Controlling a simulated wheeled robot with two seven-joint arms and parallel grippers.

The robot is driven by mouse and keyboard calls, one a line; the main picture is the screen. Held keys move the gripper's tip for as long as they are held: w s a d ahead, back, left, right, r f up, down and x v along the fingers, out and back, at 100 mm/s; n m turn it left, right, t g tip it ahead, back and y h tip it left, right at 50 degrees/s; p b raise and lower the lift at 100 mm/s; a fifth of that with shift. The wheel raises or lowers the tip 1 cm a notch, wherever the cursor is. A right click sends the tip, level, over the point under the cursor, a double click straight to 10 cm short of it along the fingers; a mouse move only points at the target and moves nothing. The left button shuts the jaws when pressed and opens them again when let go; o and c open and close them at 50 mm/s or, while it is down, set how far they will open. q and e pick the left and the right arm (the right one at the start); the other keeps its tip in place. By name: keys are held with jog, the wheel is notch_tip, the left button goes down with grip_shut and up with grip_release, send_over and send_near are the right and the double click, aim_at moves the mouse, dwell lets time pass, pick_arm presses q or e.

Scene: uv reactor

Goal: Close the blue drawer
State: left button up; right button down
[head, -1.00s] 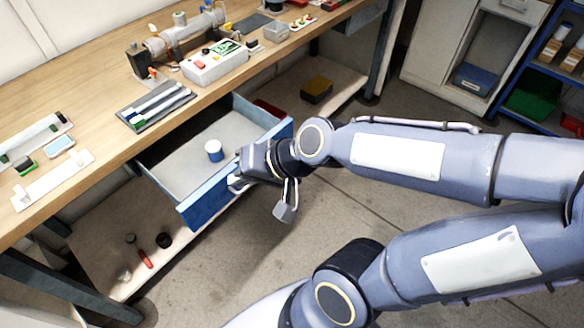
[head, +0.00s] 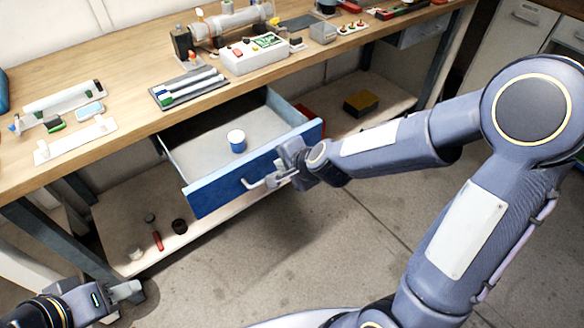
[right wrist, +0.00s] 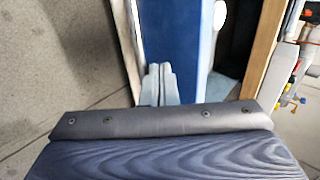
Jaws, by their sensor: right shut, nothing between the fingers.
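The blue drawer (head: 215,190) under the workbench is pulled out, its inside open to view. Its blue front also fills the middle of the right wrist view (right wrist: 172,30). A pale bar handle (head: 256,184) is on the front. My right gripper (head: 285,168) is at the front beside the handle. Its fingers (right wrist: 160,84) are together with nothing between them, close against the blue front; I cannot tell whether they touch it. My left gripper (head: 125,291) is at the lower left, away from the drawer; its finger opening is unclear.
A white and blue cup (head: 237,141) stands in the drawer. The wooden bench top (head: 120,110) above carries a control box (head: 254,56) and a tray of tools (head: 188,88). A lower shelf (head: 130,215) holds small items. The floor in front is clear.

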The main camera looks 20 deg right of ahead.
jog(key=shift+x, duration=0.75)
pick_arm(q)
jog(key=shift+f, duration=0.2)
pick_arm(e)
jog(key=shift+w, duration=0.2)
